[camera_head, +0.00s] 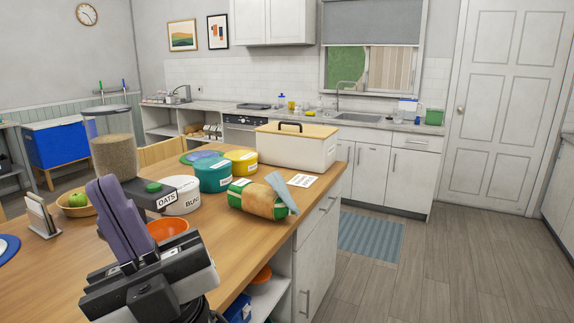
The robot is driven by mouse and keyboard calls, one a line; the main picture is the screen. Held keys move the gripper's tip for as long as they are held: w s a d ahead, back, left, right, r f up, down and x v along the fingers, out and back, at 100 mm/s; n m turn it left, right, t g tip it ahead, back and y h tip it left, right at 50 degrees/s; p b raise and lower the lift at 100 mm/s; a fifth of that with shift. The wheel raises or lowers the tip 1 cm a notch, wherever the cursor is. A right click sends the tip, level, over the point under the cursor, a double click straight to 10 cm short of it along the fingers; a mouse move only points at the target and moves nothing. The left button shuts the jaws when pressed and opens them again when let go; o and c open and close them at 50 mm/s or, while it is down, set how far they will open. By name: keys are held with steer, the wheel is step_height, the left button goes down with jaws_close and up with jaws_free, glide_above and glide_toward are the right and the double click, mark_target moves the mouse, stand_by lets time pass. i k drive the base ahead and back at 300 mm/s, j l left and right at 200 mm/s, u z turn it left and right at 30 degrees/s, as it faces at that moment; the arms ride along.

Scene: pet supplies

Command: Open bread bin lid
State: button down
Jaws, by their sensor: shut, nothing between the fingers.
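The bread bin (295,151) is a white box at the far right end of the wooden island counter. Its light wooden lid (270,130) lies closed on top, with a dark bar handle (290,125) upright in the middle. My gripper (103,187) is in the left foreground, well apart from the bin and nearer to me. Its purple fingers point up and are together, with nothing held. The inside of the bin is hidden by the lid.
A bagged loaf (255,197) and a small card (302,180) lie before the bin. Teal (213,176) and yellow (242,161) tins stand left of it. A tall oats dispenser (114,150) stands behind my gripper. The floor (450,260) right of the island is open.

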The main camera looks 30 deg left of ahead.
mark_target(304, 130)
steer(key=i, duration=2.55)
steer(key=i+l+u, duration=0.1)
steer(key=i, duration=1.15)
steer(key=i+u, duration=0.2)
steer(key=u, duration=2.4)
